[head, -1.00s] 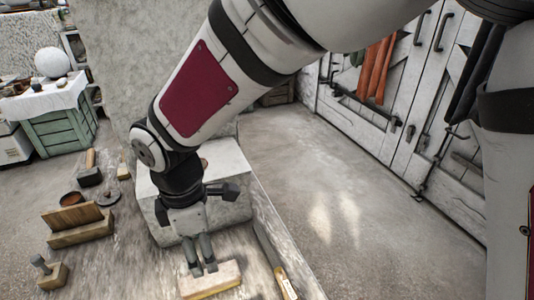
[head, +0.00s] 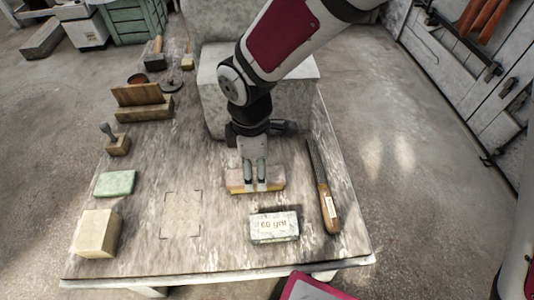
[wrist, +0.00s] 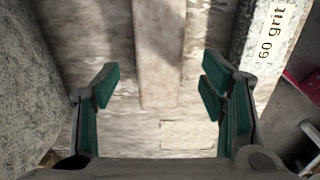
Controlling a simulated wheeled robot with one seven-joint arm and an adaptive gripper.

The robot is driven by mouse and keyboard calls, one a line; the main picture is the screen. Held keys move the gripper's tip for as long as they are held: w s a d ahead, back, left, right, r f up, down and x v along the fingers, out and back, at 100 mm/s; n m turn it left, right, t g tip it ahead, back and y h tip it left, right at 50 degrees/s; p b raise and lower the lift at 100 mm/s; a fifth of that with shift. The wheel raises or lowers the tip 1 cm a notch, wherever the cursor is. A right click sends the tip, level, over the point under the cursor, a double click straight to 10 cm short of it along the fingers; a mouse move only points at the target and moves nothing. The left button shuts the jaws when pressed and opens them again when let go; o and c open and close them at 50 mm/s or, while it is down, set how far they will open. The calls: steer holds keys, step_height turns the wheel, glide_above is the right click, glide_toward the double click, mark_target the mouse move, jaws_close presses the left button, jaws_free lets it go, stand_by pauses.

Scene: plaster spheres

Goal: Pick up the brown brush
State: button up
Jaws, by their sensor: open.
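A tan-brown wooden block with a yellowish lower edge (head: 240,186), which looks like the brown brush, lies on the table in front of the plaster block. It also shows as a long light-brown bar in the wrist view (wrist: 158,50). My gripper (head: 255,188) points down at it, its fingers overlapping the bar in the head view. In the wrist view, my gripper's fingers (wrist: 158,95) are spread wide apart with the bar running between and beyond them. Nothing is held. Contact with the bar cannot be told.
A "60 grit" block (head: 274,228) stands in front, with a wooden-handled rasp (head: 328,205) at right. The large plaster block (head: 215,105) is close behind. A green block (head: 115,184), a cream block (head: 97,234) and wooden tools line the left side of the table (head: 160,262).

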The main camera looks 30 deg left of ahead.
mark_target(255, 175)
step_height(255, 175, down, 4)
steer(key=shift+w+f+b, duration=0.1)
steer(key=shift+b, duration=0.6)
steer(key=shift+c, duration=0.2)
steer(key=c, duration=1.3)
step_height(255, 175, up, 10)
steer(key=p, duration=0.3)
steer(key=shift+p, duration=0.35)
